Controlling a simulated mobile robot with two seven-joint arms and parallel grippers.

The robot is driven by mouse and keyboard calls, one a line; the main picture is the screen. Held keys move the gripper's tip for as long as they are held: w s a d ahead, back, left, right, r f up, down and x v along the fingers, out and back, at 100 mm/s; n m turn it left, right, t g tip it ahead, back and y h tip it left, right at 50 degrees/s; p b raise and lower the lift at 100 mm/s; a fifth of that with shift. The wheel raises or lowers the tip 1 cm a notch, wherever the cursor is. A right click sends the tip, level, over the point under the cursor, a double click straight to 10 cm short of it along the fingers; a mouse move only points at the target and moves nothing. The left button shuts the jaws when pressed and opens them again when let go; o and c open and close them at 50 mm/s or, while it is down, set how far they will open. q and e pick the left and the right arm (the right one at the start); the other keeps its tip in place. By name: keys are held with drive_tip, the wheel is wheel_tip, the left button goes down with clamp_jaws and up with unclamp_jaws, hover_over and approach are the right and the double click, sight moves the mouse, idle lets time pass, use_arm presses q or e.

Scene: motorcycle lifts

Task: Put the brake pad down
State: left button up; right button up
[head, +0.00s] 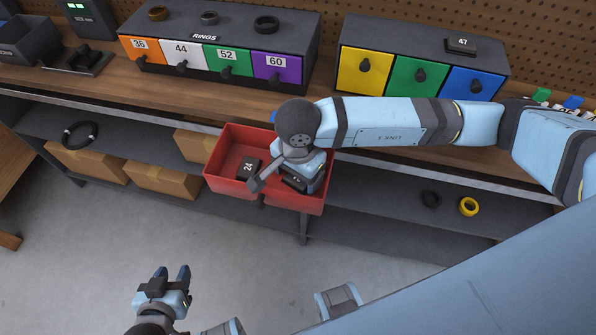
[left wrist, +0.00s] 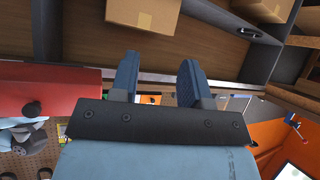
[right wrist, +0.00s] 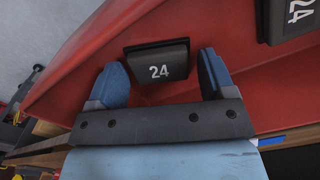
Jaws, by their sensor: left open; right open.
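My right gripper (right wrist: 158,80) is open inside the red bin (head: 227,150), reaching down from the right in the head view. In the right wrist view a dark brake pad marked 24 (right wrist: 160,60) lies on the bin's red surface between and just beyond the spread fingers, with gaps on both sides. A second dark pad marked 24 (right wrist: 291,18) shows at the top right there. In the head view one pad marked 24 (head: 247,168) is clear and another pad (head: 294,184) is partly hidden by my right gripper. My left gripper (head: 171,275) is open and empty, low over the floor.
A drawer unit with numbered ring drawers (head: 207,62) and one with coloured drawers (head: 418,78) stand on the bench. A dark pad marked 47 (head: 461,46) lies on the latter. Cardboard boxes (head: 160,181) and rings (head: 468,207) sit on the lower shelf.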

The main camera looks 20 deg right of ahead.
wheel_tip(320, 180, up, 12)
drive_tip(key=p, duration=0.4)
idle(0.4)
